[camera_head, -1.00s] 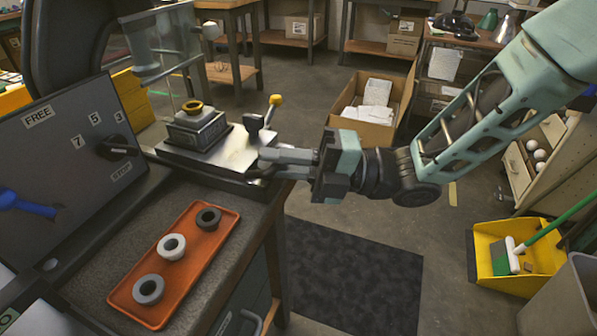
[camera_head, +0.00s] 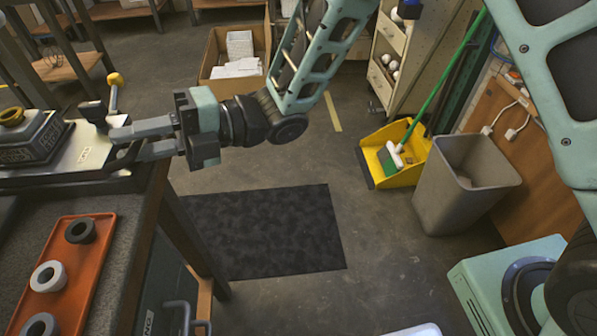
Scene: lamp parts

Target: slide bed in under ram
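The bed (camera_head: 92,150) is a bright metal plate at the left, on the edge of the dark bench. It carries a dark block (camera_head: 38,140) with a brass-coloured ring (camera_head: 11,117) on top. A small lever with a yellow knob (camera_head: 115,79) stands at its right end. My gripper (camera_head: 118,145) comes in from the right, level with the bed's front end. Its two fingers show one above the other, with a dark handle-like part at their tips. Whether they grip it is not clear. The ram is outside this view.
An orange tray (camera_head: 93,262) with several rings lies on the bench. A dark mat (camera_head: 262,232) covers the floor beside the bench. A cardboard box (camera_head: 213,55), a yellow dustpan (camera_head: 407,172) and a grey bin (camera_head: 462,185) stand on the floor. Floor between them is clear.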

